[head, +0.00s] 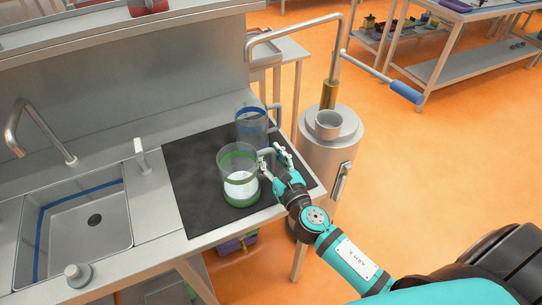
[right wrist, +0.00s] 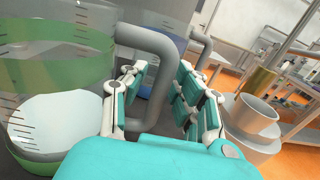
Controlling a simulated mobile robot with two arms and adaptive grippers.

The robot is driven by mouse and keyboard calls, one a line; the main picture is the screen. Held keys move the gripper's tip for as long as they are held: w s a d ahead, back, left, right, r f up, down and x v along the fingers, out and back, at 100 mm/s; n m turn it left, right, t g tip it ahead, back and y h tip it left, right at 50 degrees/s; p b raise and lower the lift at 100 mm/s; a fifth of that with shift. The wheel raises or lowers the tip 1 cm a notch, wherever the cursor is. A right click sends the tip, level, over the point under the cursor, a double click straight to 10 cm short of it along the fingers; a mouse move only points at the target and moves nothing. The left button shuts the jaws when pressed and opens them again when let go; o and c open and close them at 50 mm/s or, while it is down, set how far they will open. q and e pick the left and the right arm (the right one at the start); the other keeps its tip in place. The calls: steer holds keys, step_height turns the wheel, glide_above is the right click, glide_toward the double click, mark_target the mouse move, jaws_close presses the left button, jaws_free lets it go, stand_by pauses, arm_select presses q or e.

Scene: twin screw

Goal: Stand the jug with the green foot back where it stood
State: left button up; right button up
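The jug with the green foot (head: 240,196) stands upright on the dark mat (head: 200,212), clear-walled with a green band near its rim and white contents low inside. In the right wrist view the jug (right wrist: 60,75) fills the left side, its grey handle (right wrist: 163,80) pointing towards my fingers. My right gripper (head: 275,162) is at the handle, one finger on each side. In the right wrist view the gripper (right wrist: 160,88) shows a gap between the left finger and the handle, so it looks open around it. My left gripper is out of view.
A similar jug with blue bands (head: 251,118) stands just behind, its handle to the right. A sink (head: 75,230) and tap (head: 35,130) are on the left. A metal cylinder with a cup-like top (head: 330,135) stands beyond the counter's right edge. The mat's left part is bare.

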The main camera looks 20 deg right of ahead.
steer(key=shift+r, duration=0.25)
steer(key=s+b, duration=0.3)
steer(key=s, duration=0.9)
steer(key=shift+b, duration=0.3)
steer(key=shift+f, duration=0.1)
